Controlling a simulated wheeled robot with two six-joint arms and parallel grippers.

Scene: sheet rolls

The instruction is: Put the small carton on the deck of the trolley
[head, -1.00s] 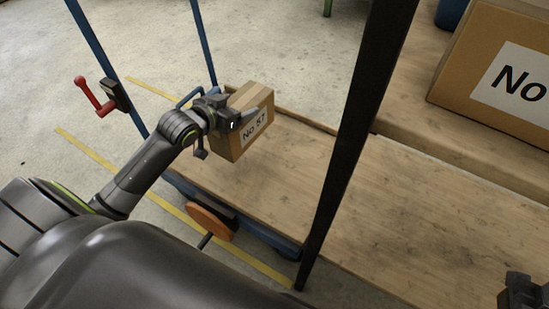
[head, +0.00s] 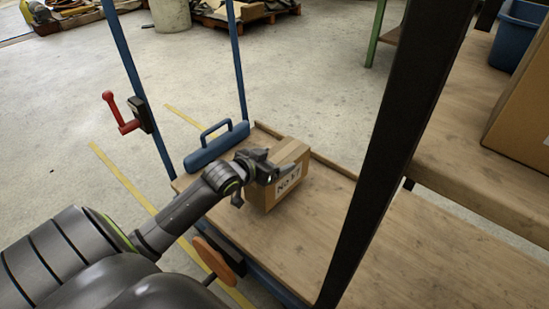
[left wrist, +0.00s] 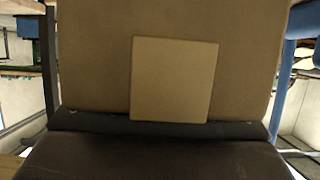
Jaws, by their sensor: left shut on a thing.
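The small carton (head: 291,156) is a brown box with a white printed label, upright over the wooden deck (head: 290,238) of the trolley. My left gripper (head: 264,169) is shut on it from the left side. Its underside looks at or very close to the deck; I cannot tell whether it touches. In the left wrist view the carton (left wrist: 90,70) fills most of the picture, with a paler square patch on its face. My right gripper is not in view.
A blue case with a handle (head: 216,146) lies at the deck's far left corner. Blue uprights (head: 137,85) rise there. A dark post (head: 398,130) stands in front. A shelf at right holds a large carton (head: 522,120) and a blue bin (head: 517,36).

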